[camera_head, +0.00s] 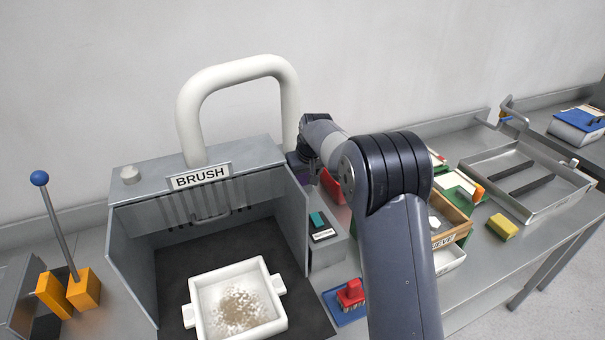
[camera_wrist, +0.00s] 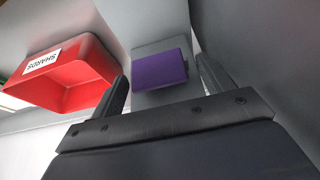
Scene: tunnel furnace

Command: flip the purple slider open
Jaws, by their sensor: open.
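The purple slider (camera_wrist: 160,68) is a small purple block on a grey panel, seen in the wrist view. It lies ahead of my gripper (camera_wrist: 161,72), between the two dark fingers in the picture. The gripper is open and nothing shows held in it. I cannot tell whether a finger touches the slider. In the head view my gripper (camera_head: 305,165) is beside the right wall of the brush box, and my arm hides most of the area around it. Only a small hint of purple shows there.
A red SHARDS bin (camera_wrist: 64,73) stands close to the left finger in the wrist view. In the head view, the grey BRUSH box (camera_head: 125,260) holds a white tray (camera_head: 200,315). A teal-topped block (camera_head: 318,222) and a red brush (camera_head: 350,293) lie near my arm.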

